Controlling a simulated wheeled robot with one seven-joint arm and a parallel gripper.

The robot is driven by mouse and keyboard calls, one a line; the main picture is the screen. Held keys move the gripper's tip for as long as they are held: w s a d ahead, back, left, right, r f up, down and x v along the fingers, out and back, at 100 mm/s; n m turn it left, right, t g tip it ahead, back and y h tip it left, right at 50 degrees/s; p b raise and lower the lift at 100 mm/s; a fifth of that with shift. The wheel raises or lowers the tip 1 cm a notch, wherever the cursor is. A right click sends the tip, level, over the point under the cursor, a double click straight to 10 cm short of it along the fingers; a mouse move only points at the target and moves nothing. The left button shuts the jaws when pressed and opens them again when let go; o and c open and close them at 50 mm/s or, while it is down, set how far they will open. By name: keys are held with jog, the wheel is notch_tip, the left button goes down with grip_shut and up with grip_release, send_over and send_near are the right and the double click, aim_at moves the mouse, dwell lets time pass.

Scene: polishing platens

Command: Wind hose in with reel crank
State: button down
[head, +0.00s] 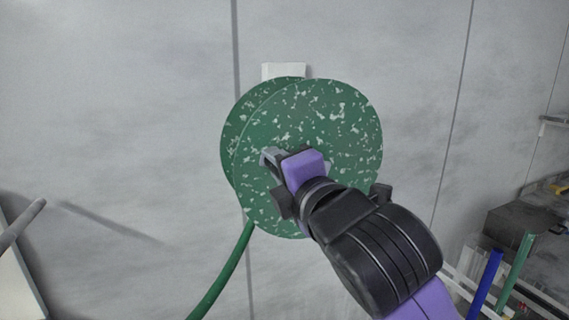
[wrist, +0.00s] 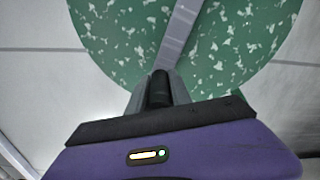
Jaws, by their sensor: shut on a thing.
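The hose reel (head: 335,110) is a green disc with pale flecks, fixed to the wall on a white bracket (head: 284,70). A green hose (head: 226,268) hangs from its lower edge down and to the left. In the wrist view the reel face (wrist: 110,35) fills the top, with a grey crank arm (wrist: 180,35) running across it. My gripper (head: 272,158) is in front of the reel's middle. In the wrist view my gripper (wrist: 158,85) is shut on the dark crank handle (wrist: 158,92) at the end of the crank arm. My gripper hides much of the crank in the head view.
A grey panelled wall (head: 110,100) stands behind the reel, clear on both sides of it. Blue (head: 485,283) and green (head: 516,270) bars stand at the lower right near a dark bench-like block (head: 520,222). A grey rod (head: 22,222) shows at the left edge.

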jog(key=shift+a+f+b, duration=0.15)
jog(key=shift+f+b, duration=0.2)
jog(key=shift+f, duration=0.3)
jog(key=c, duration=1.2)
grip_release()
jog(key=shift+o, duration=0.2)
jog(key=shift+s, duration=0.1)
jog(key=v, duration=0.7)
jog(key=shift+s+b, duration=0.35)
jog(key=shift+b, duration=0.05)
